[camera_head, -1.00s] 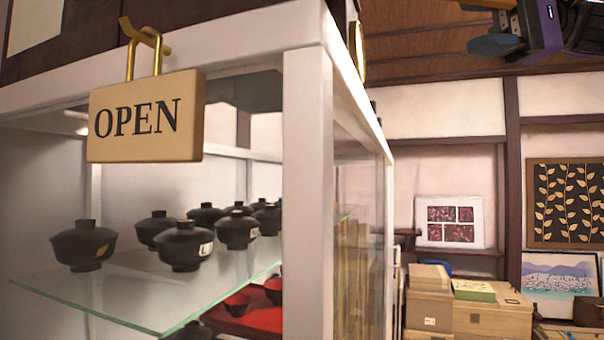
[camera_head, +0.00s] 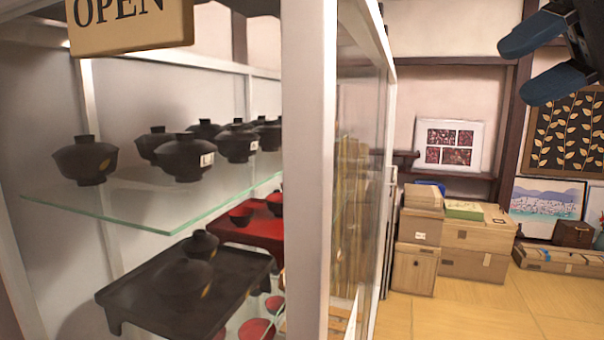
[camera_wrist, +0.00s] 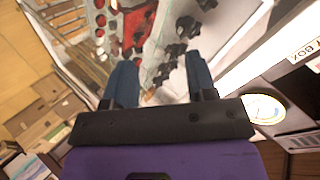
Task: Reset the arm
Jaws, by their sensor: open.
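My gripper (camera_head: 548,58) shows at the upper right of the head view, with two blue fingers spread apart and nothing between them. In the wrist view my gripper (camera_wrist: 162,84) also shows its blue fingers apart and empty. Behind them is the glass display case, seen at a tilt. In the head view the gripper is in the air to the right of the case.
A white-framed display case (camera_head: 312,180) fills the left, with black lidded bowls (camera_head: 87,160) on a glass shelf (camera_head: 150,218). An OPEN sign (camera_head: 130,27) hangs on it. Stacked boxes (camera_head: 475,248) stand at the back right. Floor (camera_head: 470,315) shows at the lower right.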

